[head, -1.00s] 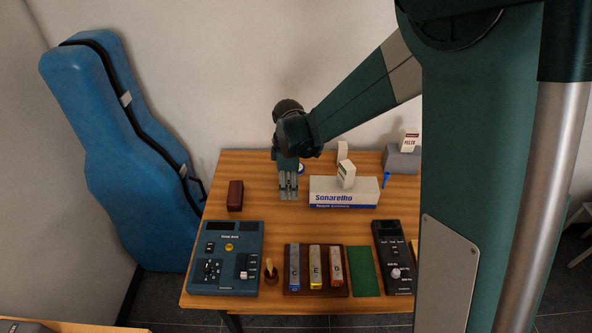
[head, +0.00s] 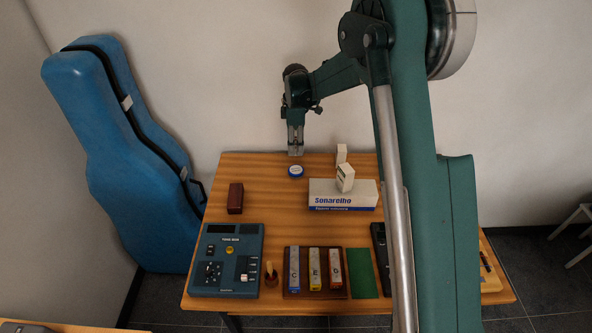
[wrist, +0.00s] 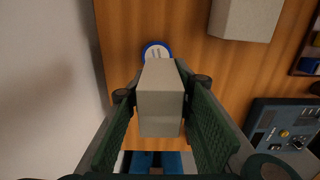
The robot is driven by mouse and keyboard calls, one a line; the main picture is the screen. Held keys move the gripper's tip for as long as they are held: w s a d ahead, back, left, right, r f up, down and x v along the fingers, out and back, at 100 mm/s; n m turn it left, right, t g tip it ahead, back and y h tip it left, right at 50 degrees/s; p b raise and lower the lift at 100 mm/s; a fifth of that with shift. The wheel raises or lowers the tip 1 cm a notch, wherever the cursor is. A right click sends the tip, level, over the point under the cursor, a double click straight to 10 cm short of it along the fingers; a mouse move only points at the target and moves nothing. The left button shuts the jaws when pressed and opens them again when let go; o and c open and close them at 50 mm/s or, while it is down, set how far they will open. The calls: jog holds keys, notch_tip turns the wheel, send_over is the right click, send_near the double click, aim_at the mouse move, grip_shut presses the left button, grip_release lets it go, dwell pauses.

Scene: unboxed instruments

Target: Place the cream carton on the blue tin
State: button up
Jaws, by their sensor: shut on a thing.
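My gripper (head: 296,149) is above the back left of the table in the head view. It is shut on the cream carton (wrist: 160,103), which sits between the two green finger pads in the wrist view. The blue tin (head: 295,171), a low round tin with a pale lid, stands on the table just below and in front of the gripper in the head view. In the wrist view the tin (wrist: 156,47) shows just past the carton's far end, and the carton hides part of it. The carton is held above the table, apart from the tin as far as I can see.
A dark red block (head: 235,198) stands to the left. Instruments, including a blue tone box (head: 227,260), line the front.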

jog(key=shift+w, duration=0.35)
send_over(296, 170)
jog(key=shift+w+f, duration=0.1)
jog(key=shift+f, duration=3)
jog(key=shift+f, duration=0.1)
jog(key=shift+f+b, duration=0.35)
jog(key=shift+f, duration=1.45)
jog(key=shift+f, duration=0.1)
jog(key=o, duration=0.9)
